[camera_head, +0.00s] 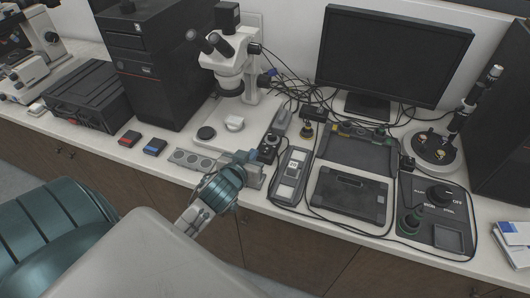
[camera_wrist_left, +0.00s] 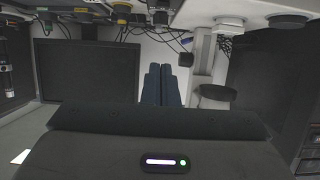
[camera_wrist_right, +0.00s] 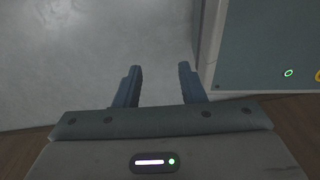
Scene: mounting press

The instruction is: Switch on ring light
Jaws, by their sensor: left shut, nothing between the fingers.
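A white stereo microscope (camera_head: 232,62) stands at the back of the bench, with a dark ring around the bottom of its head. I cannot tell whether any light there is lit. A small dark box with a round knob (camera_head: 268,148) sits on the bench in front of it, with cables nearby. My left gripper (camera_head: 250,157) is just left of this box, above the bench's front part; I cannot tell whether it touches anything. Its blue fingers are together and empty in the left wrist view (camera_wrist_left: 159,84). My right gripper (camera_wrist_right: 157,78) is open and empty above a grey floor, outside the head view.
A grey block with round sockets (camera_head: 195,160) lies left of my left gripper. A grey handheld meter (camera_head: 291,175) and a dark flat case (camera_head: 348,197) lie to the right. A monitor (camera_head: 392,55) stands behind. Loose cables cross the bench.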

